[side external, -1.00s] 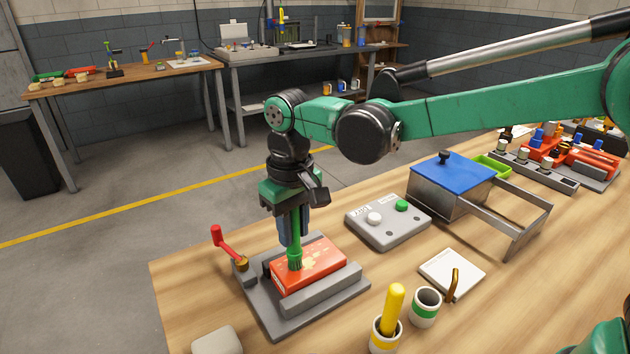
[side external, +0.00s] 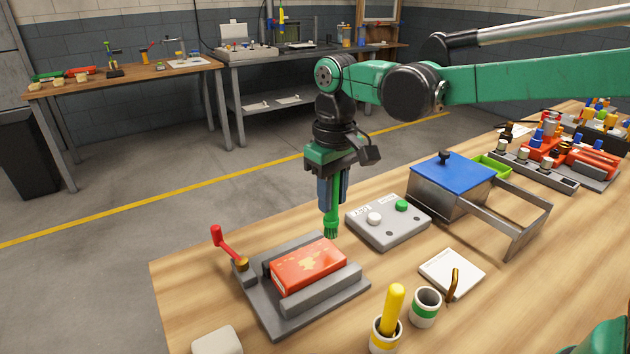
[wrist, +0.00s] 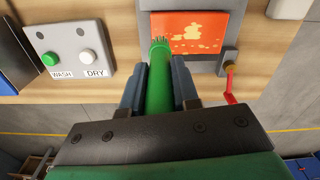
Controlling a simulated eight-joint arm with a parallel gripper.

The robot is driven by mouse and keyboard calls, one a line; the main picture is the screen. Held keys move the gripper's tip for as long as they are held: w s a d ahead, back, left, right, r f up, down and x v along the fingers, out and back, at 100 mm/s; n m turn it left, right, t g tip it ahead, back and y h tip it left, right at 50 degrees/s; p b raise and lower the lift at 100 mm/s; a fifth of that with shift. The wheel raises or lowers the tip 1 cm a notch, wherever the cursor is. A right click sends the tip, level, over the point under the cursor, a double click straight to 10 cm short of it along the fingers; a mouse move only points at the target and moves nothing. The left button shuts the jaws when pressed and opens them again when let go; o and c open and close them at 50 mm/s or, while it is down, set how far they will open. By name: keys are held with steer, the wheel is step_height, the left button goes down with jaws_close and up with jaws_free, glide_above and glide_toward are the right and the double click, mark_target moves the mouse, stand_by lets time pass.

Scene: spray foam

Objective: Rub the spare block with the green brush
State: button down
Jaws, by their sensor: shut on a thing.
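My gripper (side external: 333,192) is shut on the green brush (side external: 331,222), which points down. The brush is held above the table, just behind and to the right of the orange-red block (side external: 308,264), apart from it in the side view. The block lies in a grey vise-like fixture (side external: 325,297) with a red-handled crank (side external: 222,240). In the wrist view, the brush (wrist: 159,85) sits between both fingers, and its bristles overlap the near edge of the block (wrist: 195,33). Paler yellowish patches show on the block's top.
A grey panel (side external: 388,223) with a white and a green button, labelled WASH and DRY in the wrist view, stands right of the brush. Beyond it is a blue-lidded metal box (side external: 450,187). A cup with a yellow-handled brush (side external: 388,325), an empty green-banded cup (side external: 425,307) and a white pad (side external: 451,274) stand in front.

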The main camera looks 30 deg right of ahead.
mark_target(332, 218)
steer(key=shift+r, duration=2.4)
steer(key=shift+f, duration=0.1)
steer(key=shift+f, duration=3.35)
steer(key=shift+a+f, duration=0.45)
steer(key=shift+a, duration=0.1)
steer(key=shift+a+f, duration=0.1)
steer(key=shift+a, duration=3.55)
steer(key=shift+d, duration=4.25)
steer(key=shift+a+r, duration=0.1)
steer(key=shift+r, duration=3.9)
